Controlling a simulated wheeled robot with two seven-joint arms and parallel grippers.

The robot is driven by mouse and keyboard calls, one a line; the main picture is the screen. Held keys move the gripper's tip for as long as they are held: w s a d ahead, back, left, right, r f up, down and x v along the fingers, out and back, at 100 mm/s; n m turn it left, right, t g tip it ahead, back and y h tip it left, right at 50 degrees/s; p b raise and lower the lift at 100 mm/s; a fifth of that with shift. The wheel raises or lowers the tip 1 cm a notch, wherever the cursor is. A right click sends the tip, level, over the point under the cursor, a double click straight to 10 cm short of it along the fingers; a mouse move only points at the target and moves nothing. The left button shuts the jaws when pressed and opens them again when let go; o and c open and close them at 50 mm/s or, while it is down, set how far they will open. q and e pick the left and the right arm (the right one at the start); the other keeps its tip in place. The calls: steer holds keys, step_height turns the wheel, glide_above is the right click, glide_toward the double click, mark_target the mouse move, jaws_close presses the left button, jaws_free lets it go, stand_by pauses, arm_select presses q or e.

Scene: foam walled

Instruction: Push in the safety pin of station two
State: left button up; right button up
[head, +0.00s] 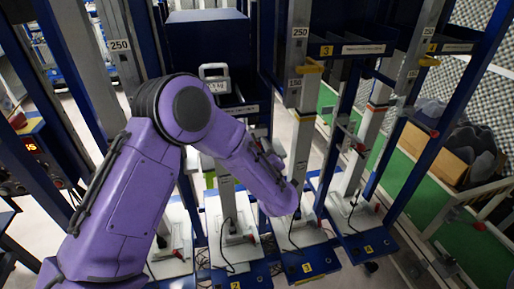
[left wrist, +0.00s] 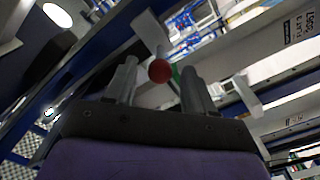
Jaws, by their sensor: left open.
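My left arm reaches across the head view, and its far end (head: 278,197) hides the gripper's fingers. In the left wrist view my left gripper (left wrist: 160,75) is open, with its two grey fingers apart. A red ball knob (left wrist: 160,71) shows in the gap between the fingertips, on or in front of a pale bar; I cannot tell its depth or which station it belongs to. Station two's blue base with its yellow label (head: 235,285) stands at the lower middle of the head view. My arm hides part of its post. My right gripper is not in view.
Station three's label (head: 307,267) and station four's label (head: 368,249) are to the right, with close upright posts between. A cardboard box (head: 440,152) lies on the green floor at right.

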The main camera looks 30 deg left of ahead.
arm_select(q)
steer(key=b+v, duration=0.1)
steer(key=v, duration=0.6)
steer(key=shift+s+d+b, duration=0.15)
steer(key=shift+s+b, duration=0.05)
steer(key=shift+b, duration=0.15)
steer(key=shift+d, duration=0.1)
